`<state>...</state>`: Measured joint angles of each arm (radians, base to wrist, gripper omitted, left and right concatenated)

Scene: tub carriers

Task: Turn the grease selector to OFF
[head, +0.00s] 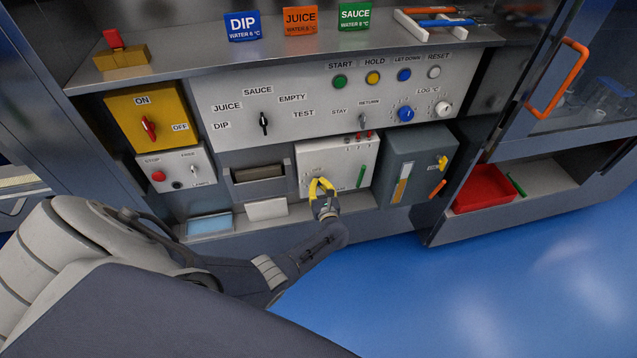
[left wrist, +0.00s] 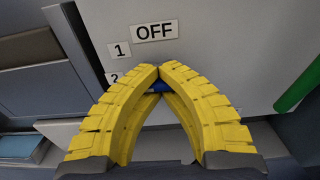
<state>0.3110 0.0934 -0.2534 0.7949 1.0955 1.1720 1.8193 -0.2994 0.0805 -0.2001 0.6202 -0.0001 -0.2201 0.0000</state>
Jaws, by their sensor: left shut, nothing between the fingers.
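The grease selector's white panel (head: 345,155) is at the lower middle of the head view. My left gripper (head: 320,184) is in front of its lower left part, with yellow fingers shut and empty. In the left wrist view, the left gripper (left wrist: 158,72) has its fingertips together, just below the OFF label (left wrist: 154,32) and the label 1 (left wrist: 119,50). A label 2 (left wrist: 114,78) is partly covered. A small blue part (left wrist: 158,87), apparently the selector, shows between the fingers. Most of it is hidden, so its pointing direction and any contact are unclear. My right gripper is not in view.
A green handle (left wrist: 298,88) is on the panel's right side. A grey box (head: 418,160) with a yellow knob (head: 442,162) stands right of the panel. A slotted unit (head: 258,175) is on its left. The control panel (head: 290,105) is above. Blue floor lies clear in front.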

